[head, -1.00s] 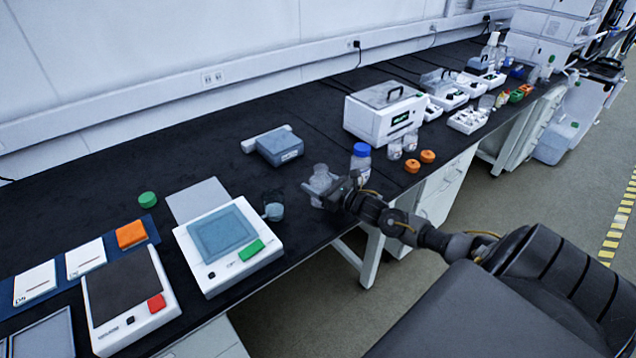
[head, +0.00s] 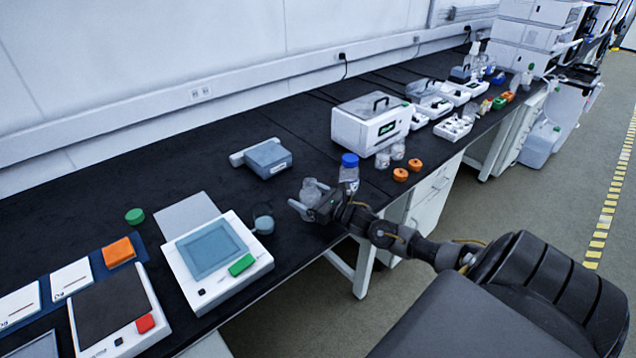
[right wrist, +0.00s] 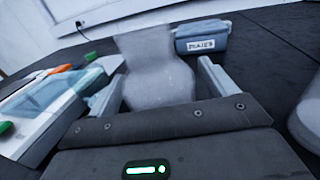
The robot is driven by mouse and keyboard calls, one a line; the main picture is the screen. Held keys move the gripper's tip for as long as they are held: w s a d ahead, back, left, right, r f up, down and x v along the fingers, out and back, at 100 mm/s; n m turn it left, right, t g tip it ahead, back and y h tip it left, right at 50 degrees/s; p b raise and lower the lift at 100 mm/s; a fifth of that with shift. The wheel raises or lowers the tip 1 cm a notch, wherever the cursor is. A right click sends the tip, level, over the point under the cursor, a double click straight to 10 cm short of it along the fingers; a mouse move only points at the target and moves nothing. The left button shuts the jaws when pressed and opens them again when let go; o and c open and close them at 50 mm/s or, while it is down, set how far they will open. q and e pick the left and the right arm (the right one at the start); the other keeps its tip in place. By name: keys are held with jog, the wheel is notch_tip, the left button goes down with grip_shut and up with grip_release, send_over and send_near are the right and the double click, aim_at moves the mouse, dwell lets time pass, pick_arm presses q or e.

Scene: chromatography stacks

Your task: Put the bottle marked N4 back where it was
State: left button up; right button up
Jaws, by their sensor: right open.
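A clear, uncapped bottle (head: 311,189) stands near the bench's front edge. My right gripper (head: 306,203) is open around it. In the right wrist view the bottle (right wrist: 157,75) rises between the two spread fingers, with room beside it. No marking is readable on it, so I cannot tell whether it is N4. A clear bottle with a blue cap (head: 349,172) stands just right of the gripper, its label too small to read. My left gripper is not in view.
A small dark beaker (head: 263,221) and a white device with a blue-grey plate (head: 214,250) are left of the gripper. A green cap (head: 134,216) lies farther left. A grey box (head: 268,160) and a white case (head: 371,124) stand behind. Orange caps (head: 401,174) lie to the right.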

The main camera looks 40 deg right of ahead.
jog(key=b+v, duration=0.1)
jog(key=v, duration=0.9)
jog(key=shift+s, duration=0.25)
jog(key=shift+s+d, duration=0.2)
jog(key=shift+s, duration=0.5)
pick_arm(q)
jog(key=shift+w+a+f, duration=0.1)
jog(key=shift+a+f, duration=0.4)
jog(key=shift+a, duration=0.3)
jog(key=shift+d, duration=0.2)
